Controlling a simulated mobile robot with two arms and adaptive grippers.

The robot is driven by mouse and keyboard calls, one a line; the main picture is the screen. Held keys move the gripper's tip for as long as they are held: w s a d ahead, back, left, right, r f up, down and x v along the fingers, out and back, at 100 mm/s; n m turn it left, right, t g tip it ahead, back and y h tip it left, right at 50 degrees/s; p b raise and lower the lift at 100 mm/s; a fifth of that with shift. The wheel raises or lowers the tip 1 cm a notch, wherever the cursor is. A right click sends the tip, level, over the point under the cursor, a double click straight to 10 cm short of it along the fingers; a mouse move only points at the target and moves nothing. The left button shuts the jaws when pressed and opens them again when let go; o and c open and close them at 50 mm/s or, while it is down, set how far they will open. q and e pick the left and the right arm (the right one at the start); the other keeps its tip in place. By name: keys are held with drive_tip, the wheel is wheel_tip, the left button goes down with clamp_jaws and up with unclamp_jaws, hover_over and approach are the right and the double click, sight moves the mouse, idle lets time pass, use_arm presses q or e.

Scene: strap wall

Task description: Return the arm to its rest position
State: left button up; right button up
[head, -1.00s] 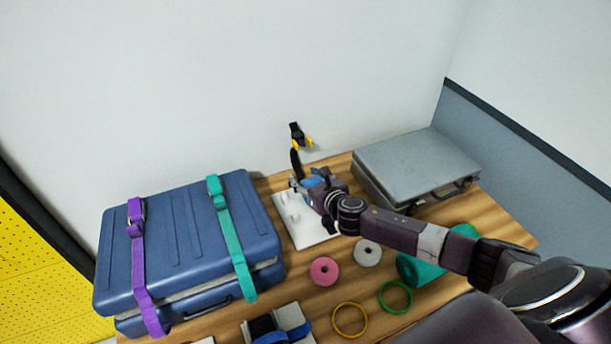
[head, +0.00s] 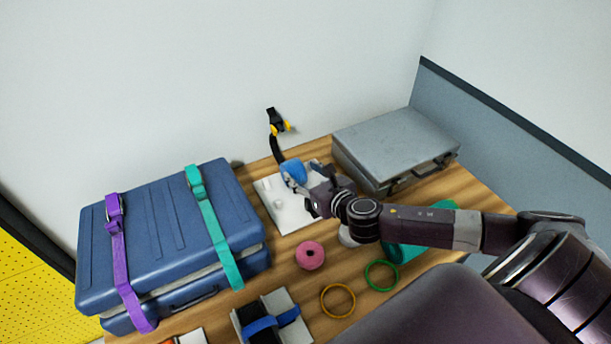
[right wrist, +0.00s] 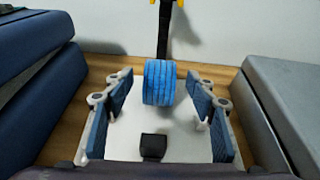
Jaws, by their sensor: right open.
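My right gripper (head: 297,181) is open, over the white board on the table. In the right wrist view its blue-padded fingers (right wrist: 158,98) stand apart, one on each side of the blue ribbed roll (right wrist: 159,82) as seen. I cannot tell how far the roll is from the pads. The roll also shows in the head view (head: 293,171), partly hidden by the gripper. A black upright piece (head: 276,148) with a black and yellow head (head: 278,122) stands behind it. My right arm reaches in from the right. My left gripper is not in view.
A blue suitcase (head: 165,235) with purple and teal straps lies left, and a grey case (head: 390,150) lies right. A pink roll (head: 310,256), a yellow ring (head: 337,301) and a green ring (head: 381,276) lie in front. A teal roll (head: 405,252) is partly under my arm.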

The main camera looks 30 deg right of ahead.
drive_tip(key=shift+s+r, duration=0.2)
drive_tip(key=shift+s, duration=0.4)
drive_tip(key=shift+r, duration=0.1)
